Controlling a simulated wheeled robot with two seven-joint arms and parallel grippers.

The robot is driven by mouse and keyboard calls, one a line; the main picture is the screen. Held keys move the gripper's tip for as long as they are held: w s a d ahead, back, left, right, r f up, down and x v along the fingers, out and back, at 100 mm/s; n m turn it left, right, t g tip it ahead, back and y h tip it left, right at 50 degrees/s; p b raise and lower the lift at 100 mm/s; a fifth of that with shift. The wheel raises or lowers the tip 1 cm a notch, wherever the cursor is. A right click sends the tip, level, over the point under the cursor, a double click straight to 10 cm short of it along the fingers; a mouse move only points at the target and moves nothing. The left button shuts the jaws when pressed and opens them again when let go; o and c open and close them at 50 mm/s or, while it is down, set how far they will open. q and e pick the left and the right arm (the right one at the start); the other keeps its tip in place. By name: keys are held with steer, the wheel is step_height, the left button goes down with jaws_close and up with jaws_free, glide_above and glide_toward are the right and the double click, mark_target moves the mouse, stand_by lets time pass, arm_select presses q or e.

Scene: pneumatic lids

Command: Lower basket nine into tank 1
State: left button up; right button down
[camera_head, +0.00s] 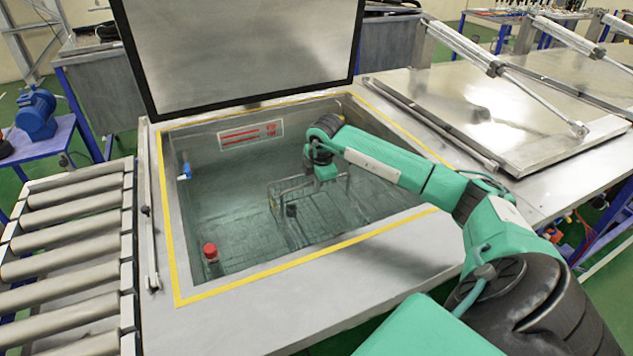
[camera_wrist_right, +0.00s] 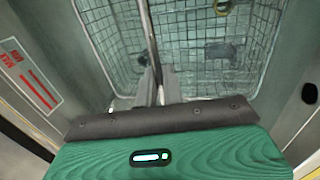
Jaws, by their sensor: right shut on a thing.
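The wire basket (camera_head: 311,205) is down inside the open tank (camera_head: 215,225), with its rim showing and its lower part in greenish liquid. My right gripper (camera_head: 322,184) reaches into the tank above the basket. In the right wrist view its fingers (camera_wrist_right: 157,88) are shut on the basket's bar handle (camera_wrist_right: 149,35). Whether the basket touches the tank floor I cannot tell. My left gripper is not in view.
The tank's lid (camera_head: 240,50) stands raised at the back. A closed lid (camera_head: 490,110) with pneumatic cylinders lies to the right. A roller conveyor (camera_head: 70,240) is at the left. A red-capped part (camera_head: 210,252) and a blue valve (camera_head: 185,170) are inside the tank.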

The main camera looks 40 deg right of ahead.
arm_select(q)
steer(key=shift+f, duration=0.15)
arm_select(e)
steer(key=shift+f, duration=0.1)
steer(key=c, duration=1.5)
jaws_free()
steer(key=shift+o, duration=0.2)
steer(key=shift+s+f, duration=0.1)
steer(key=shift+f, duration=0.05)
arm_select(q)
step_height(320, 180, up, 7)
steer(key=p, duration=0.6)
arm_select(e)
steer(key=w+v, duration=0.3)
steer(key=v, duration=2.2)
steer(key=shift+d+r, duration=0.3)
steer(key=shift+r, duration=0.45)
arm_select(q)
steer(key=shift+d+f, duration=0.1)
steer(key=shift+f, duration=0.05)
arm_select(e)
steer(key=shift+s, duration=0.15)
